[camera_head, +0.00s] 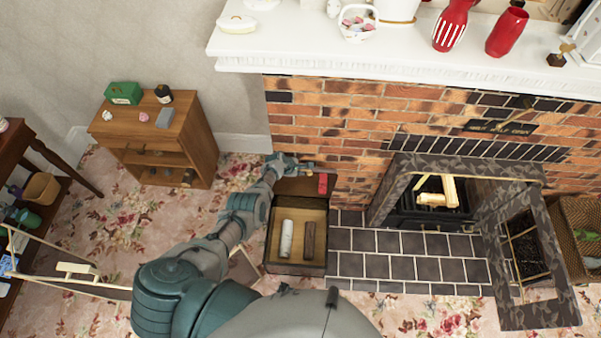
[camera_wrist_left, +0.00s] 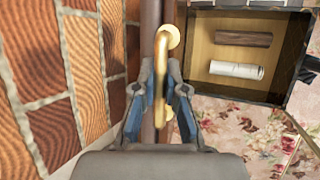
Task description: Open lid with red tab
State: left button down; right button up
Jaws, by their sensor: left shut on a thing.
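The wooden box (camera_head: 268,238) stands open on the floor beside the hearth. Inside lie a white roll (camera_head: 287,238) and a dark brown piece (camera_head: 309,239); both also show in the wrist view. Its dark lid (camera_head: 305,186) is raised along the back side by the brick wall, with the red tab (camera_head: 322,184) on it. My left gripper (camera_head: 306,166) is at the lid's upper edge. In the wrist view, its fingers (camera_wrist_left: 161,95) are shut on a brass handle (camera_wrist_left: 161,68) along the lid edge. The red tab is not visible there. My right gripper is out of view.
The brick fireplace wall (camera_head: 335,125) is close behind the lid. Dark hearth tiles (camera_head: 400,255) lie right of the box. A small wooden shelf (camera_head: 150,145) stands to the left. Patterned carpet (camera_head: 120,215) is free between shelf and box.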

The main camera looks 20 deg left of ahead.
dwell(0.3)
pick_arm(q)
jog(key=c, duration=1.2)
grip_release()
jog(key=shift+w+f, duration=0.1)
jog(key=shift+a, duration=0.15)
jog(key=v, duration=1.2)
jog(key=shift+w, duration=0.1)
